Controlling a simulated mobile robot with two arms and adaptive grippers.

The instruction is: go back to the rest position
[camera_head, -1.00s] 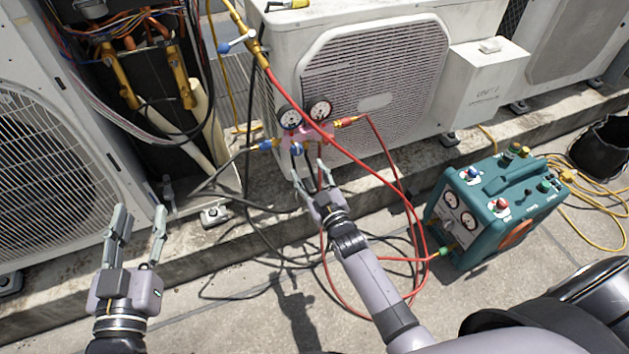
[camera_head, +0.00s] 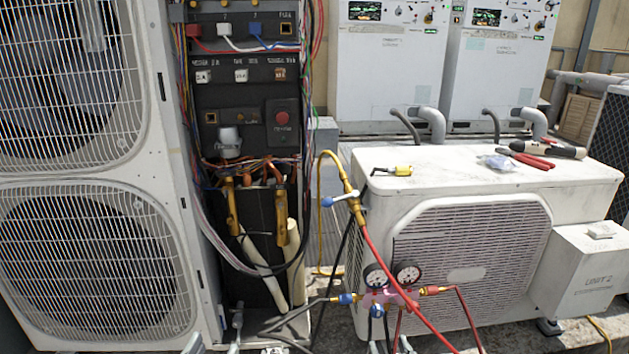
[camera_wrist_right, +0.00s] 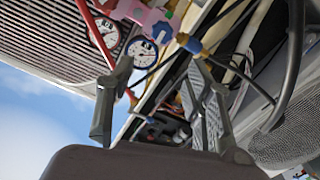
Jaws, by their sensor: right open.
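My right gripper (camera_wrist_right: 158,78) is open and empty in the right wrist view, its two fingers well apart. The pink gauge manifold (camera_head: 388,299) with two round dials hangs in front of the low condenser (camera_head: 470,245). It also shows in the right wrist view (camera_wrist_right: 148,14), beyond the fingertips and not between them. In the head view only the fingertips of my right gripper (camera_head: 389,346) show at the bottom edge, below the manifold. The fingertips of my left gripper (camera_head: 213,346) show further left at the same edge, apart with nothing seen between them. Both wrists are out of the head view.
A tall condenser (camera_head: 85,190) stands left, beside an open electrical panel (camera_head: 245,90) with wires and pipes. Red-handled pliers (camera_head: 530,160) and a small yellow tool (camera_head: 392,171) lie on the low condenser. A red hose (camera_head: 378,255) and a yellow hose (camera_head: 322,215) run by the manifold.

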